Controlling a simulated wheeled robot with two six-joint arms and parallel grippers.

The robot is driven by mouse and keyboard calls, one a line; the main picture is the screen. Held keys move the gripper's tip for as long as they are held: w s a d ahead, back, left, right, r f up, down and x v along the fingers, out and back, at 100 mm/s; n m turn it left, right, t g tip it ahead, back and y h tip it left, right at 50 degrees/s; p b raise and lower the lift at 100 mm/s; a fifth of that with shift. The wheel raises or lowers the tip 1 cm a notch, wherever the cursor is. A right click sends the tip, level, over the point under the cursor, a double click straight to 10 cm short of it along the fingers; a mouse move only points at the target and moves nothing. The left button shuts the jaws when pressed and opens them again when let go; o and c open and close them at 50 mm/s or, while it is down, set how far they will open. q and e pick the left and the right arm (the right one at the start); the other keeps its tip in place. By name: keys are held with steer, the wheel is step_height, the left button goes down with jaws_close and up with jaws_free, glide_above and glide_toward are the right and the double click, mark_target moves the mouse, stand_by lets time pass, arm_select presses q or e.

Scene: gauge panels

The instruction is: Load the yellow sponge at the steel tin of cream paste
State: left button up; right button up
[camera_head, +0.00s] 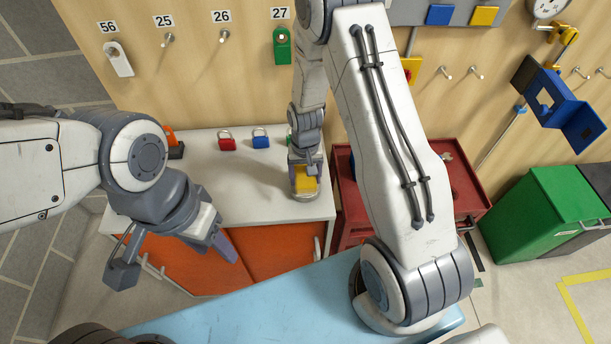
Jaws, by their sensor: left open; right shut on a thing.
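The yellow sponge (305,183) is in my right gripper (305,170), which is shut on it and points down over the right front corner of the white bench top. The round steel tin (305,197) shows as a rim just below the sponge. The sponge covers most of the tin, so its paste is hidden and I cannot tell whether the sponge touches it. My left gripper (175,258) is open and empty, in front of the orange doors of the bench.
Red (227,144) and blue (260,139) padlocks stand on the white bench top (235,190). A red tool cart (350,213) stands right of the bench. A light blue surface (270,305) lies in front. A green bin (535,220) is at right. Numbered hooks line the wooden wall.

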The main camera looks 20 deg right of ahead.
mark_target(305, 176)
steer(key=shift+r+p, duration=2.4)
steer(key=shift+r, duration=0.95)
arm_select(q)
step_height(305, 176, up, 5)
steer(key=shift+r, duration=0.1)
arm_select(e)
steer(key=shift+s+f, duration=0.1)
